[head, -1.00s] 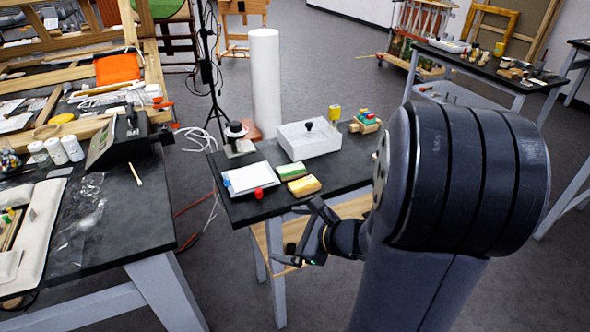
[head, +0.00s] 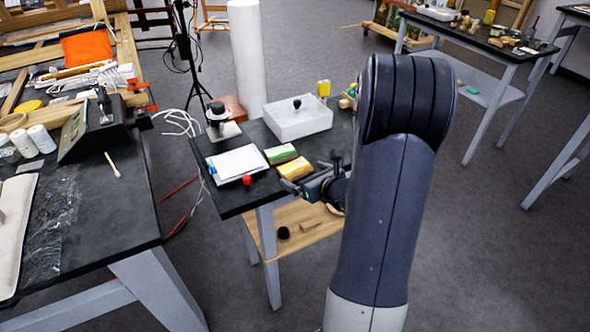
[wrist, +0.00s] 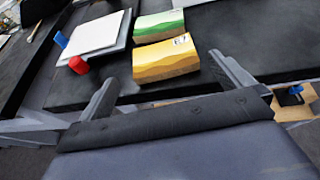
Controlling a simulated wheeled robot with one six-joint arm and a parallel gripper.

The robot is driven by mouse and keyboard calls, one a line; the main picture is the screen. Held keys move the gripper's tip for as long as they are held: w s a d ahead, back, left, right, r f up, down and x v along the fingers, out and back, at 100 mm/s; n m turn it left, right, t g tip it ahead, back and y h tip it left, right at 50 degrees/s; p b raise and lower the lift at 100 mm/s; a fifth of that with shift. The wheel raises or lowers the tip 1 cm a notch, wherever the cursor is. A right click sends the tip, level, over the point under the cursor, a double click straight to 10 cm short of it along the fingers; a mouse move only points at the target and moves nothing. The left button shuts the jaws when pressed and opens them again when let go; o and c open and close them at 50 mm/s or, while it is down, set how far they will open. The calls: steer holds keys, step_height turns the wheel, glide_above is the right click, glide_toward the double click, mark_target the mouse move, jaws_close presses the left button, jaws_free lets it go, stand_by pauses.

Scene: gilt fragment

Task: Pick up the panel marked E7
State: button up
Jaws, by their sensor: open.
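The panel marked E7 (wrist: 165,61) is a yellow and orange block with a white label at its upper right corner in the wrist view. It lies flat near the table's front edge, and in the head view it shows as a yellow block (head: 294,169). A green and white panel (wrist: 158,26) lies just behind it; it also shows in the head view (head: 280,154). My gripper (head: 312,182) is open and empty at the table's front edge, beside the yellow panel. In the wrist view its fingers (wrist: 164,70) are spread to either side of the panel's near side, apart from it.
A white pad on a dark tray (head: 237,164) with a red knob (head: 247,180) lies left of the panels. A white box (head: 298,119) stands behind them. The black tabletop (head: 226,200) is bare at its front left. A cluttered worktable (head: 120,220) stands further left.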

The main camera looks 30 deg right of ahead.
mark_target(295, 168)
steer(key=shift+d+p+x, duration=0.15)
steer(key=shift+p+x, duration=0.05)
steer(key=shift+x, duration=0.95)
steer(key=shift+d+p+x, duration=0.1)
steer(key=shift+p+x, duration=0.1)
steer(key=shift+x, duration=1)
steer(key=shift+r, duration=0.1)
steer(key=c, duration=0.9)
